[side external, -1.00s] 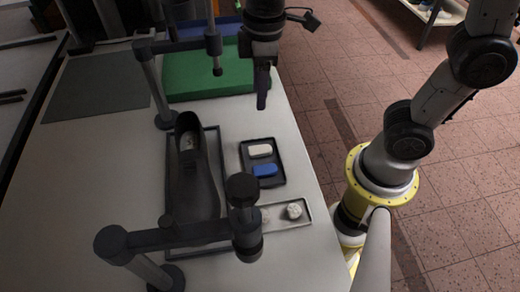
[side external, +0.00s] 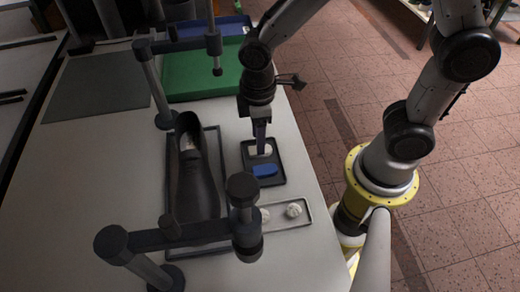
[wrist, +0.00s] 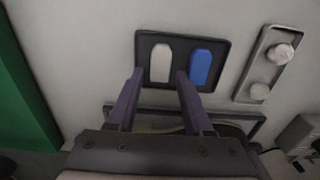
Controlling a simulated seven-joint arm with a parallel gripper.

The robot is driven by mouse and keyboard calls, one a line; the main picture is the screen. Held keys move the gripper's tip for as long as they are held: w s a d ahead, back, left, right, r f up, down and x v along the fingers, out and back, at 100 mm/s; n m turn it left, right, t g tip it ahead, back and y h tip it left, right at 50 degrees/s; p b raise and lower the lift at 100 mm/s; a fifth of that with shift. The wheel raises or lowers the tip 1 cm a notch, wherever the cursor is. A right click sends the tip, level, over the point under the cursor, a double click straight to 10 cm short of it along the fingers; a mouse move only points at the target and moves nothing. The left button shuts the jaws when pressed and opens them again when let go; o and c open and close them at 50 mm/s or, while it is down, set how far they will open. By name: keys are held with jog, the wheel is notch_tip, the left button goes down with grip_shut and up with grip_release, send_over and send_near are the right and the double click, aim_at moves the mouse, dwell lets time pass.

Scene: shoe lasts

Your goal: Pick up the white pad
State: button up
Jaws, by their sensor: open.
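The white pad (wrist: 160,62) lies in a small dark tray (wrist: 183,39), beside the blue pad (wrist: 201,66). In the side view the white pad (side external: 267,150) is partly hidden behind my gripper (side external: 261,143), which points down over it. In the wrist view my gripper (wrist: 157,76) is open. Its fingers reach toward the near end of the white pad, one on each side of it, with nothing between them that it holds. The height of the fingertips above the tray is hard to tell.
A dark shoe last (side external: 198,185) lies in a larger tray left of the small tray, between dark posts. A light tray (side external: 280,223) with white round pieces sits in front. A green bin (side external: 200,77) stands behind. Bare table lies along the right edge.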

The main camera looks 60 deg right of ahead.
jog(key=shift+f, duration=1.55)
jog(key=shift+c, duration=0.2)
grip_shut()
jog(key=shift+r, duration=0.15)
